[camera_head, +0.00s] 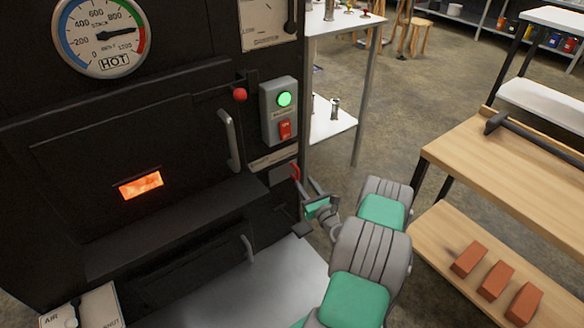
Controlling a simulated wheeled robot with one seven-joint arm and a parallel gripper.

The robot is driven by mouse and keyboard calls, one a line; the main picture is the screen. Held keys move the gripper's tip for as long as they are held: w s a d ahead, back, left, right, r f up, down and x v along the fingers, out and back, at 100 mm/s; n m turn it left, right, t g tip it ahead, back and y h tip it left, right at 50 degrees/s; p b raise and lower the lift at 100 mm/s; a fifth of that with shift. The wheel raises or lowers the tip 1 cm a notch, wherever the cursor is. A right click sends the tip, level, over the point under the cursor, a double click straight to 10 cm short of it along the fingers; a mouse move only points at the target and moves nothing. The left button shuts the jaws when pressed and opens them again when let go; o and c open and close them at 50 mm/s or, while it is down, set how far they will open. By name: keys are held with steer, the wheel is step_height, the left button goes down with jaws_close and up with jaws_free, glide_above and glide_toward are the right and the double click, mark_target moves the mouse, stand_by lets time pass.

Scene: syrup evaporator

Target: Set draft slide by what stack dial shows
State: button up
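The round stack dial (100,38) is on the dark evaporator front at upper left. Its needle points right, past 800, to about where the red band starts; a plate on it reads HOT. A pale plate marked AIR (82,308) with a knob shows at the bottom left, partly cut off; whether it is the draft slide I cannot tell. Another pale plate with a dark lever (290,18) is at the top.
A switch box (279,110) with a lit green lamp and red switch is above my gripper. The fire door with a glowing window (141,185) is left. A wooden bench (510,160) with a long tool and several bricks (496,280) stands right. Open floor lies between.

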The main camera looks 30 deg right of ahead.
mark_target(298, 172)
steer(key=w, duration=0.2)
steer(key=w+d+b, duration=0.1)
steer(key=w, duration=0.4)
steer(key=shift+w+d+b, duration=0.15)
steer(key=shift+d+b, duration=0.15)
steer(key=shift+b, duration=0.1)
jaws_close()
stand_by(0.9)
